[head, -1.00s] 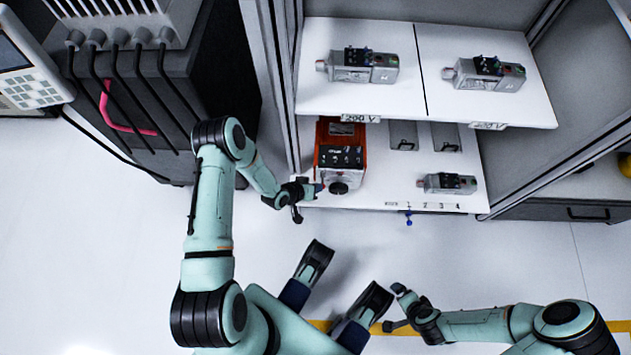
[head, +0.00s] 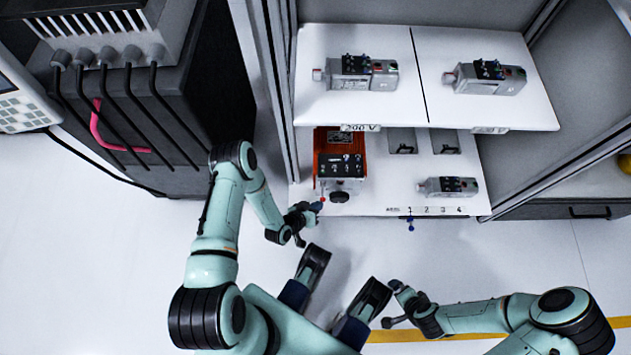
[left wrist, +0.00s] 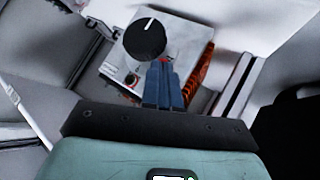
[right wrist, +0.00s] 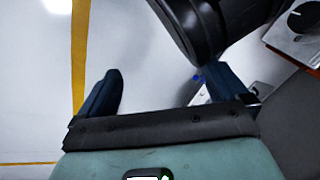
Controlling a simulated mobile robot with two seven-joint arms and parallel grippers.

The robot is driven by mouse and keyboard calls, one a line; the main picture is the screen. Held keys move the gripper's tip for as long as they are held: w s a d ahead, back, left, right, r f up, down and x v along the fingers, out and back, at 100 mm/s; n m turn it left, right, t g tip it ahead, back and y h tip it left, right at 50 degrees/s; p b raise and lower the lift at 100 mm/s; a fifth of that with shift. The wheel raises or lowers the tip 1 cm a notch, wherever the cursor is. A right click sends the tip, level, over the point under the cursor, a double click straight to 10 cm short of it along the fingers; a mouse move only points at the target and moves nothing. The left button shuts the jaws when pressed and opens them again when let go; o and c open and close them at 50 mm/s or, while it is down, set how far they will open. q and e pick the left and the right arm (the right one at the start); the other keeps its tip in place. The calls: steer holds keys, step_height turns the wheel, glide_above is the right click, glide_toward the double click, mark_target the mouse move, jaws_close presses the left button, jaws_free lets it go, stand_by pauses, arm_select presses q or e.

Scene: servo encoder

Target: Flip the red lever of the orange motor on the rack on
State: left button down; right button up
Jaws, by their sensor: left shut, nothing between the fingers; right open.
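The orange motor (head: 341,145) stands at the left end of the lower rack shelf, its grey front block with a black knob (head: 340,197) facing me. The small red lever (head: 322,199) shows at the front's left side, beside the knob. My left gripper (head: 317,207) is shut and empty, its tip close to the lever. In the left wrist view, the closed blue fingers (left wrist: 163,80) cover most of the lever, with a bit of red (left wrist: 163,60) just past the tips; I cannot tell contact or the lever's position. My right gripper (right wrist: 162,85) is open, empty and away from the rack.
Grey motors stand on the upper shelf, at left (head: 362,73) and right (head: 490,76). A smaller grey one (head: 447,187) is on the lower shelf's right. A rack post (head: 283,100) rises left of the orange motor. A dark cabinet with cables (head: 170,120) stands further left.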

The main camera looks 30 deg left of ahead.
arm_select(q)
steer(key=shift+r+p, duration=0.6)
steer(key=shift+r, duration=0.15)
arm_select(e)
steer(key=shift+r, duration=0.75)
steer(key=shift+w+a, duration=0.1)
